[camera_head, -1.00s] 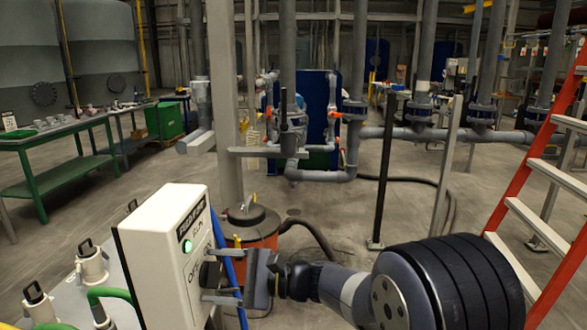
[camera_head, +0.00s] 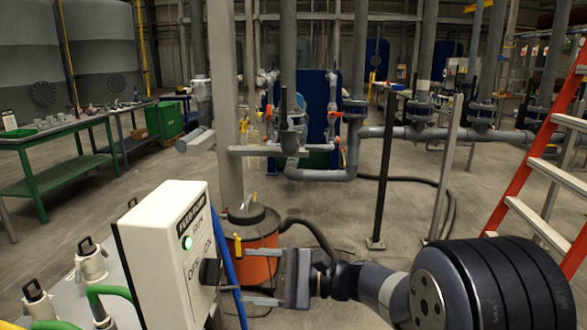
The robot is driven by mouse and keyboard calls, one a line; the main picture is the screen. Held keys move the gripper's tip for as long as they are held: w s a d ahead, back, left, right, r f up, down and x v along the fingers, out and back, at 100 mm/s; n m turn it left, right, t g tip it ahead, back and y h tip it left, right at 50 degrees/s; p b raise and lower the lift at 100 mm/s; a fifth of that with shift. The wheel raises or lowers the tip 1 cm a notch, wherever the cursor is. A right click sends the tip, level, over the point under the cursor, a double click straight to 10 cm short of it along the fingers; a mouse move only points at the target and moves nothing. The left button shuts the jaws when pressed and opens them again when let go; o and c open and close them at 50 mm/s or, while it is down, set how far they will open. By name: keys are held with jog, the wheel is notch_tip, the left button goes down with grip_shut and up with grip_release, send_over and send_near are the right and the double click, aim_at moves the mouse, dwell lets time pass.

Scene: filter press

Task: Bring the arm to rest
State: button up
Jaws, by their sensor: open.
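My gripper (camera_head: 254,276) is at the lower middle, in front of the right side of a white control box (camera_head: 160,262). Its two fingers are spread apart and point left, with nothing held between them. A dark knob (camera_head: 209,272) on the box face lies just left of the fingertips; whether they touch it cannot be told. My arm reaches in from the lower right.
An orange drum (camera_head: 260,262) with a dark lid and hose stands behind my gripper. A red ladder (camera_head: 521,165) stands at the right. A dark post (camera_head: 386,170) and grey pipes are behind. A green table (camera_head: 60,180) is at the left. Open floor lies between.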

aim_at(220, 269)
jog(key=a, duration=0.7)
jog(key=shift+w+a+p, duration=0.3)
jog(key=shift+a+p, duration=0.05)
jog(key=shift+a, duration=0.05)
jog(key=shift+d+f+n+b, duration=0.1)
jog(key=shift+n+b, duration=0.45)
jog(key=shift+n, duration=0.05)
jog(key=shift+d+n+b, duration=0.1)
jog(key=shift+n+b, duration=0.35)
jog(key=shift+n, duration=0.45)
jog(key=n, duration=0.2)
jog(key=n+b, duration=0.1)
jog(key=n, duration=0.3)
jog(key=shift+w+r+b, duration=0.1)
jog(key=shift+r+b, duration=0.2)
jog(key=shift+b, duration=0.05)
jog(key=n, duration=0.4)
jog(key=shift+r+n, duration=0.2)
jog(key=shift+n, duration=0.1)
jog(key=n+p, duration=0.2)
jog(key=n, duration=0.2)
jog(key=shift+r+p, duration=0.1)
jog(key=shift+p, duration=0.25)
jog(key=d, duration=0.2)
jog(key=shift+s+d+b, duration=0.2)
jog(key=shift+d+b, duration=0.2)
jog(key=shift+n, duration=0.3)
